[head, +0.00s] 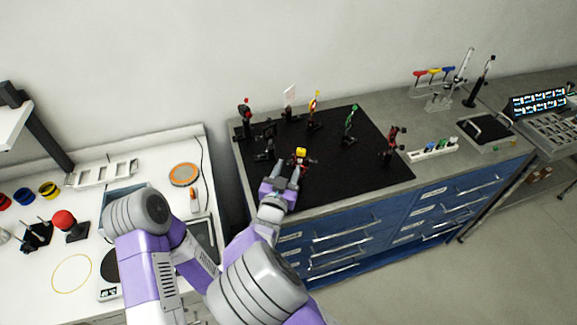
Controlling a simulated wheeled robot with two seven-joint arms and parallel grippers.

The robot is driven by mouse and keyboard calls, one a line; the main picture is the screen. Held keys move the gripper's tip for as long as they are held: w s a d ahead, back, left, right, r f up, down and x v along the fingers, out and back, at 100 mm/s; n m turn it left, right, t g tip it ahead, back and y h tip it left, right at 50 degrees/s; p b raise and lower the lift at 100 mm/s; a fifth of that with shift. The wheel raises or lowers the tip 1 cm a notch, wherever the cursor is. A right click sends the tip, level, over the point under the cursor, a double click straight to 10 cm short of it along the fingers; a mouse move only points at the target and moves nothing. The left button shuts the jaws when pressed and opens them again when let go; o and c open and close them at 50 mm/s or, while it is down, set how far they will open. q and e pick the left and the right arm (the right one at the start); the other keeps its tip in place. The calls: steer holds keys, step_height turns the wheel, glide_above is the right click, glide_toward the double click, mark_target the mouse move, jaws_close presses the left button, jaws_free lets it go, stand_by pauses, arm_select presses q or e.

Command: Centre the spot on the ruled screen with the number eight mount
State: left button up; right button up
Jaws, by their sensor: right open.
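Several small optical mounts stand on a black breadboard (365,185). A mount with a yellow top and red parts (301,153) stands right at my right gripper (295,170), which is open beside it. I cannot tell whether the fingers touch it. A small white card (290,92), perhaps the ruled screen, stands at the back. Other mounts are red (245,106), yellow-orange (314,102), green (350,122) and dark red (392,138). No number, ruling or light spot is legible at this size. My left gripper is not in view.
The breadboard lies on a grey bench with blue drawers (345,240). A power strip (433,150) and a black-topped tray (483,130) lie to the right. A white table (150,155) with loose items stands left. The breadboard's front right is clear.

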steer(key=shift+w+d+r, duration=0.1)
steer(key=shift+w+d, duration=0.05)
steer(key=shift+w, duration=0.35)
steer(key=shift+w, duration=0.1)
jaws_close()
steer(key=shift+n, duration=0.3)
steer(key=n+p, duration=0.3)
steer(key=n, duration=0.1)
steer(key=shift+r, duration=0.1)
steer(key=n+p, duration=0.2)
steer(key=n, duration=0.1)
steer(key=shift+n+p, duration=0.65)
steer(key=shift+n, duration=0.75)
